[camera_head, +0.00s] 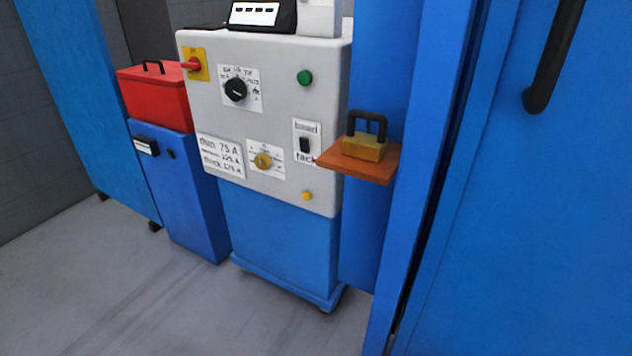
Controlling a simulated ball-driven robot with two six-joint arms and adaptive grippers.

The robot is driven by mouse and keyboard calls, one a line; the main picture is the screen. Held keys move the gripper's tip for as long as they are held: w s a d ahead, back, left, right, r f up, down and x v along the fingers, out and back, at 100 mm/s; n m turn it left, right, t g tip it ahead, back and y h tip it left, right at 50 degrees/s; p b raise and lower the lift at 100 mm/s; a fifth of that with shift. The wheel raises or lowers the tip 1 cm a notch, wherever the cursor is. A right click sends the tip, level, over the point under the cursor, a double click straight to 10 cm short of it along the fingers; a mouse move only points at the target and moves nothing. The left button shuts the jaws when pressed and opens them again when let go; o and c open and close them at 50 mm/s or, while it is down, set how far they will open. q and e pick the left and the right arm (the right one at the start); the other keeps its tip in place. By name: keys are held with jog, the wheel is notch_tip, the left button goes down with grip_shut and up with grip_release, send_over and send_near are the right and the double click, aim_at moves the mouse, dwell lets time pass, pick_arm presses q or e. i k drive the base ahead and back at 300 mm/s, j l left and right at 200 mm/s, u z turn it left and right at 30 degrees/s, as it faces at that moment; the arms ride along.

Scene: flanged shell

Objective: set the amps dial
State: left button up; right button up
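The welding machine's light grey panel (280,108) stands in the middle of the view on a blue base. A black round dial (236,90) sits on a white scale plate in the panel's upper left; its figures are too small to read surely. A smaller yellow knob (263,161) sits on another white plate lower down. A white label (220,156) beside it reads thin 75 A, a medium line that is hard to read, and thick 175 A. Neither of my grippers shows in the view.
A red switch (192,65), a green button (305,77) and a bead/tack switch (305,144) share the panel. A brown shelf (375,168) with a yellow padlock-like block (364,147) juts out at right. A red toolbox (153,97) stands left. The grey floor (160,300) in front is clear.

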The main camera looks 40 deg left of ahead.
aim_at(236, 89)
jog(key=u, duration=1.5)
